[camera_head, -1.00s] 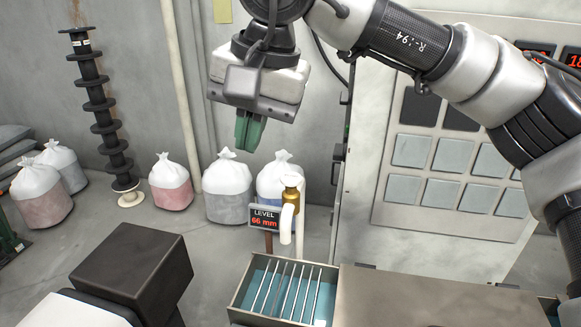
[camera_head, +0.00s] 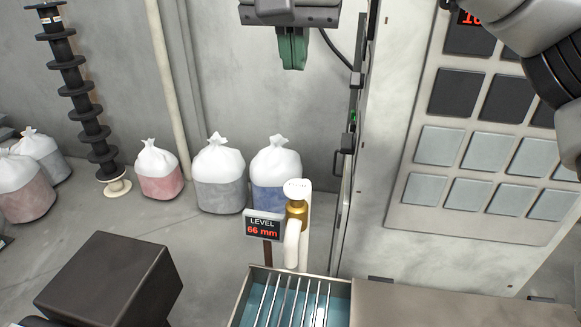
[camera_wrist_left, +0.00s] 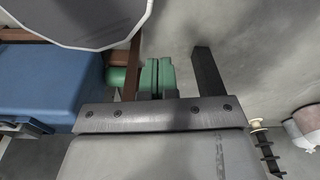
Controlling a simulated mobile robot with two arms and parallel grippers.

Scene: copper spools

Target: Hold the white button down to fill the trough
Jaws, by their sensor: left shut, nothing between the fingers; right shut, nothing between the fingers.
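The white button appears to be the round white cap (camera_head: 297,187) on top of the brass and white tap. The tap's spout hangs over the trough (camera_head: 240,296), which holds blue-green liquid under metal bars. A level sign (camera_head: 262,228) beside the tap reads 66 mm. My right gripper (camera_head: 292,66) points down, its green fingers shut and empty; in the picture it is above the cap, with a clear gap. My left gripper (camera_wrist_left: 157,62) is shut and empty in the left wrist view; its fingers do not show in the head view.
A grey cabinet with square panels (camera_head: 487,150) stands at the right. Tied sacks (camera_head: 219,178) and a stack of black discs (camera_head: 75,90) stand by the wall. A flat metal surface (camera_head: 430,305) adjoins the trough. A blue object (camera_wrist_left: 45,80) lies left in the left wrist view.

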